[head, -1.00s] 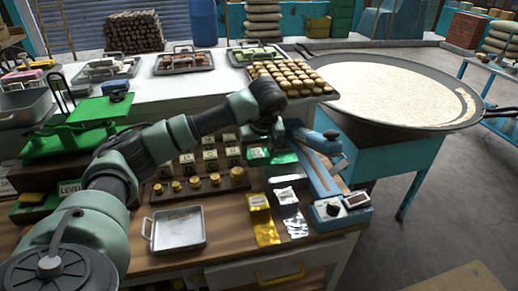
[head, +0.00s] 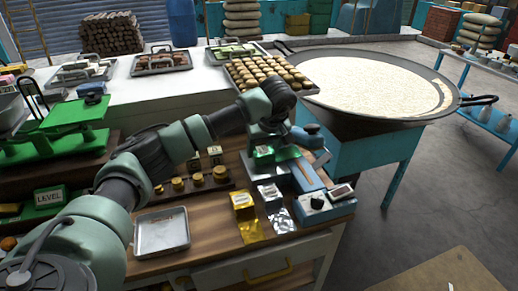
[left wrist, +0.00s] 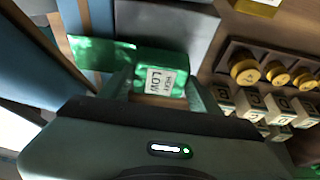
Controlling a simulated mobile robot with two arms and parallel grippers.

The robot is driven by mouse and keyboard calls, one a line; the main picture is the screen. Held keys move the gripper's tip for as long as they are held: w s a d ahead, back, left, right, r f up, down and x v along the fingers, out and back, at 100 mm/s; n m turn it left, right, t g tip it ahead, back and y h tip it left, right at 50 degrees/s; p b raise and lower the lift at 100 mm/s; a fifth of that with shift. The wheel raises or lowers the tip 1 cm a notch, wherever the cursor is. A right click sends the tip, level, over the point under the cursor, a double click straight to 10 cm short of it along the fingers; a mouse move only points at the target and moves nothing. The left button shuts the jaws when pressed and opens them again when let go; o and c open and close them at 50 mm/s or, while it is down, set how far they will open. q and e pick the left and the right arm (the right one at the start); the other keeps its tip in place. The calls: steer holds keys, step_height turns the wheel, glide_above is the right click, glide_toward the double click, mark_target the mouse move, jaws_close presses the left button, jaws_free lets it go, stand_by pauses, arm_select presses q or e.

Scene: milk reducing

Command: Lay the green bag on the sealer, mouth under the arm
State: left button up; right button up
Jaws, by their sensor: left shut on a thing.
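The green bag (head: 265,152) is in my left gripper (head: 268,135), at the left side of the blue sealer (head: 306,176). In the left wrist view my left gripper (left wrist: 158,95) is shut on the bag's body (left wrist: 160,72), which bears a white label. The bag's flat green mouth (left wrist: 102,54) points left in that view, toward the sealer's blue parts (left wrist: 75,28). The sealer's control box (head: 325,207) with its knob is at the front. I cannot tell whether the mouth is under the sealer's arm or whether the bag touches the sealer. My right gripper is out of view.
A yellow bag (head: 243,203) and a silver bag (head: 269,196) lie just left of the control box. A metal tray (head: 161,232) sits at the front left. Brass weights (head: 199,180) stand in a wooden block behind it. A wide pan (head: 375,85) is at the right.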

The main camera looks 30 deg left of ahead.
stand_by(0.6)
arm_select(q)
steer(key=shift+f, duration=0.45)
steer(key=o, duration=1.6)
steer(key=shift+o, duration=0.2)
steer(key=shift+r+b, duration=0.1)
steer(key=shift+b, duration=0.2)
